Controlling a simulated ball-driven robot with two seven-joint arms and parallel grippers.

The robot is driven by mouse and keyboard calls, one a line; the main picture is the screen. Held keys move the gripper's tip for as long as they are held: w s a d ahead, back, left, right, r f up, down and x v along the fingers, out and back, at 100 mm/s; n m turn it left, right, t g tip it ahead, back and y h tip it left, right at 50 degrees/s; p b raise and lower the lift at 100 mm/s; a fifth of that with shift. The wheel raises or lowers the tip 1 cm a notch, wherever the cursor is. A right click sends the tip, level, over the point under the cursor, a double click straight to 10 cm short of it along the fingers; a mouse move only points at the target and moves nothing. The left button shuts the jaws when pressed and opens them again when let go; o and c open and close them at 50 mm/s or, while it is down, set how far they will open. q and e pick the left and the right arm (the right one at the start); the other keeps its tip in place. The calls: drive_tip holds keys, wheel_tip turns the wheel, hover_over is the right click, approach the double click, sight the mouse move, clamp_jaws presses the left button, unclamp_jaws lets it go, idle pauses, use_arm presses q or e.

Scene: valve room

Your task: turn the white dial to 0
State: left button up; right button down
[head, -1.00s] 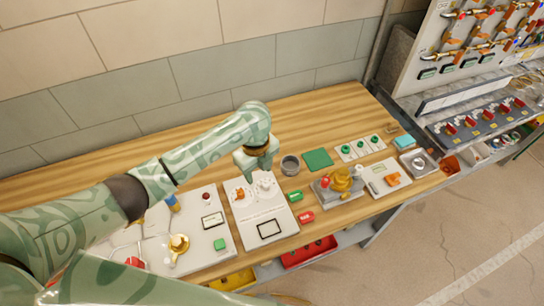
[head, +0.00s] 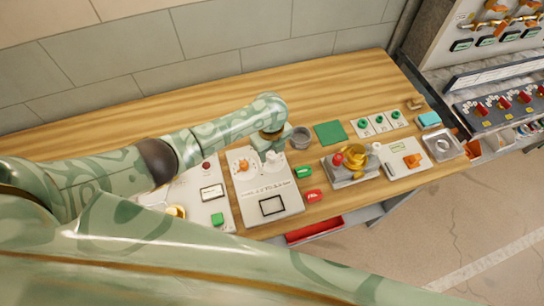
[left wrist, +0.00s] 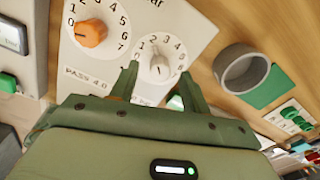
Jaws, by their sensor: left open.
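The white dial (left wrist: 158,67) is on a white panel (left wrist: 120,60), with printed numbers around it. Its pointer seems to face the upper numbers, but I cannot read the exact setting. In the head view the white dial (head: 273,160) is partly hidden below my left gripper (head: 270,148). In the left wrist view my left gripper (left wrist: 158,82) is open. Its fingers are on either side of the dial's near part, and I cannot tell whether they touch it. My right gripper is not in view.
An orange dial (left wrist: 89,33) sits left of the white one on the same panel. A green tag (head: 304,172) and red tag (head: 314,196) lie right of the panel. The back of the table is clear.

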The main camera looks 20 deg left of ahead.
use_arm(q)
drive_tip(key=shift+f, duration=1.05)
drive_tip(key=c, duration=1)
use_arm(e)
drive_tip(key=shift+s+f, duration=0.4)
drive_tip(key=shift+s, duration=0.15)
